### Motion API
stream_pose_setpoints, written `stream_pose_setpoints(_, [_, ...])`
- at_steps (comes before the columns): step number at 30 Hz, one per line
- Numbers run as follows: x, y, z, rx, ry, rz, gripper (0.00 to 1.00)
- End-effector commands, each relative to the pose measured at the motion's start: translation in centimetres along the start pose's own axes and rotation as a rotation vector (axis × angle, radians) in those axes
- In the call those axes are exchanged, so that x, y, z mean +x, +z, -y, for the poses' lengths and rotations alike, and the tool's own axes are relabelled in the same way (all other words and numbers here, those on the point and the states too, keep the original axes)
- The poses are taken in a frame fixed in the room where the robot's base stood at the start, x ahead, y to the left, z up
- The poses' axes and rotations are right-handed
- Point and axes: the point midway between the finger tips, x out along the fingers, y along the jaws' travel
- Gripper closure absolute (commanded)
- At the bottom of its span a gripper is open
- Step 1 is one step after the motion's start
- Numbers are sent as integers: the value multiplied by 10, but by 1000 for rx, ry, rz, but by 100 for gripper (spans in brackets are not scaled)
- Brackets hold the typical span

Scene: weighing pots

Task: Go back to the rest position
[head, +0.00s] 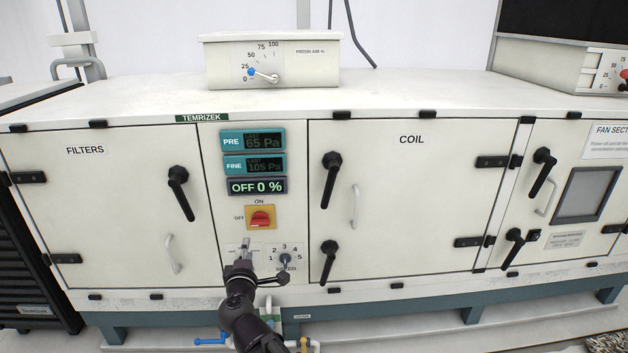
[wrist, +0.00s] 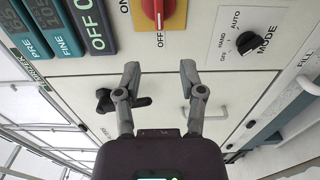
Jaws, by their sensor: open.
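My gripper (head: 244,243) is in front of the control panel of the white cabinet, low and left of centre in the head view. It covers part of the dial area below the red switch (head: 260,217). In the wrist view my gripper (wrist: 160,72) has its two fingers spread apart with nothing between them. The red switch (wrist: 158,8) lies beyond the fingertips in that view, and the black mode knob (wrist: 248,43) is to the right of them. I cannot tell the exact gap between fingertips and panel.
The speed knob (head: 285,258) is right beside my gripper. Displays read OFF 0 % (head: 257,186). Valves and pipes (head: 212,341) sit low near my arm.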

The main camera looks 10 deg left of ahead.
Motion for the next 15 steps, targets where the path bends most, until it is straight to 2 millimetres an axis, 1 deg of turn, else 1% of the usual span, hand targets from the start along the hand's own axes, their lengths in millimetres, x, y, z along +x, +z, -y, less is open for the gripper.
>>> stream_pose_setpoints(4, [4, 14, 1, 23, -17, 33, 49])
stream_pose_setpoints(8, [11, 43, 6, 74, -52, 103, 49])
stream_pose_setpoints(11, [16, 76, 12, 132, -94, 185, 49])
stream_pose_setpoints(14, [20, 115, 20, 203, -145, 281, 49])
stream_pose_setpoints(15, [21, 130, 24, 233, -167, 322, 49])
